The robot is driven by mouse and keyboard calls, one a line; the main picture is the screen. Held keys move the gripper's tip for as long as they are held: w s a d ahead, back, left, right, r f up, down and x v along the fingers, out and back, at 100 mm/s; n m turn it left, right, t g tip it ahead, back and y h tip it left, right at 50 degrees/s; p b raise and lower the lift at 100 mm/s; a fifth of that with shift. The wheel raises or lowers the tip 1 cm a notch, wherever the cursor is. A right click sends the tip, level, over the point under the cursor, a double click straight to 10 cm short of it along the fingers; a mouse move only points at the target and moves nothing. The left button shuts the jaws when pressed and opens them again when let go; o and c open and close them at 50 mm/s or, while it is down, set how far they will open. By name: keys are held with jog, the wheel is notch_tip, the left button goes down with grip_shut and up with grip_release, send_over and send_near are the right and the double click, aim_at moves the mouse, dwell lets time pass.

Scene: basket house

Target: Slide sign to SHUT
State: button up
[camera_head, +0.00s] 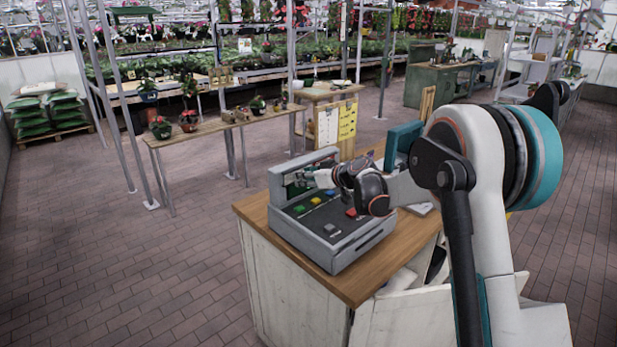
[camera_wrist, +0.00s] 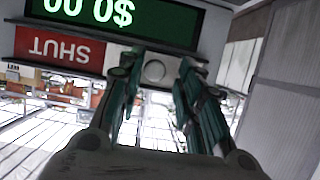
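The grey cash register (camera_head: 347,252) stands on a wooden counter, with coloured keys on its sloped front. In the wrist view the red sign panel reading SHUT (camera_wrist: 58,47) appears upside down, below the green display (camera_wrist: 165,18). A round pale knob (camera_wrist: 153,71) sits on a light plate to the right of the red panel. My gripper (camera_wrist: 160,62) is open, its two fingers on either side of the knob with visible gaps. I cannot tell how far the fingertips are from the plate. In the head view my gripper (camera_head: 312,178) is at the register's upper part; the sign cannot be read there.
The wooden counter top (camera_head: 262,208) has a little bare room beside the register. A teal object (camera_head: 402,140) stands behind my arm. A narrow bench (camera_head: 205,130) with potted plants and a board with yellow cards (camera_head: 347,120) stand beyond. The brick floor is clear at left.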

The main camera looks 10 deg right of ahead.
jog(key=shift+d, duration=0.1)
jog(key=v, duration=1.1)
jog(key=shift+s+d, duration=0.25)
jog(key=shift+s, duration=0.1)
jog(key=s+a+r+m+g+h, duration=0.1)
jog(key=s+r+m+h, duration=0.1)
jog(key=s, duration=0.9)
jog(key=s+a+r+m+g+h, duration=0.1)
jog(key=s+r, duration=0.1)
jog(key=s, duration=0.8)
jog(key=s+d+f+m+h, duration=0.2)
jog(key=s+f, duration=0.1)
jog(key=s, duration=0.8)
jog(key=s+d+f+m+g+h, duration=0.1)
jog(key=s+d+f+m+h, duration=0.1)
jog(key=s, duration=0.9)
jog(key=shift+s+d+f+g+h, duration=0.3)
jog(key=shift+d+f+h, duration=0.1)
jog(key=shift+d+f, duration=0.3)
